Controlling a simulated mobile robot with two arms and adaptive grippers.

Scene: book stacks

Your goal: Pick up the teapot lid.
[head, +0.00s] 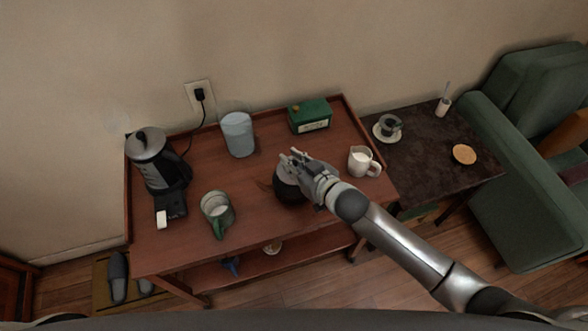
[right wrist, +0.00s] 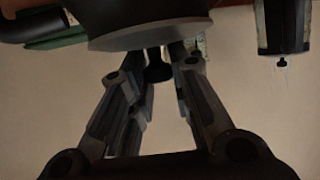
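The dark teapot (head: 289,194) stands on the brown table, partly hidden under my right gripper (head: 292,160). Its grey teapot lid (head: 283,174) sits on top of it, partly covered by the fingers. In the right wrist view, which looks upside down, the lid (right wrist: 150,38) is a broad grey disc with a dark knob (right wrist: 158,69). My right gripper's fingers (right wrist: 159,62) stand on either side of the knob, with a gap visible on each side, so it is open and not closed on it. My left gripper is not in view.
On the table (head: 185,243) are a black kettle (head: 165,178), a green-handled mug (head: 216,210), a blue-grey canister (head: 238,135), a green box (head: 310,115) and a white jug (head: 361,160). A dark side table (head: 430,165) and green armchair (head: 525,150) are at right.

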